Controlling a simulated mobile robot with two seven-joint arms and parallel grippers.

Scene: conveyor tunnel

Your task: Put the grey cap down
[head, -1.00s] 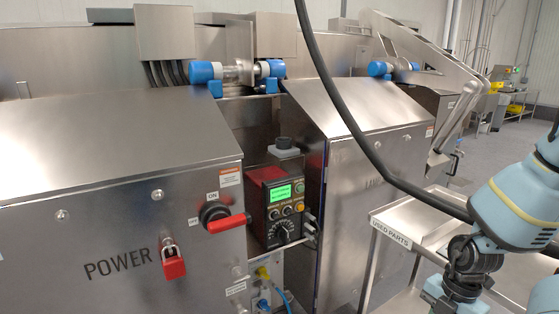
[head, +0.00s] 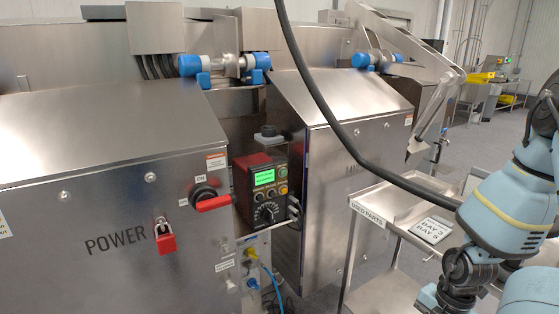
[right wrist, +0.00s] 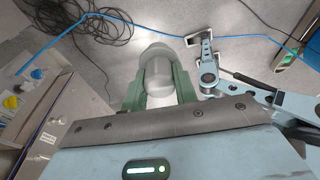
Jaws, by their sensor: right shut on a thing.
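The grey cap (right wrist: 157,72), a smooth rounded grey piece, is between the green fingers of my right gripper (right wrist: 158,92) in the right wrist view. The gripper is shut on it, and the cap is held above the floor. In the head view my right arm comes in at the right edge, but its fingers and the cap are out of the picture. My left gripper is in neither view.
A steel cart with a tray (head: 392,196) labelled USED PARTS stands at right; a printed card (head: 433,231) lies on it. A red control box (head: 263,187) sits between steel cabinets. A black hose (head: 330,118) crosses in front. Blue cable (right wrist: 110,18) lies on the floor.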

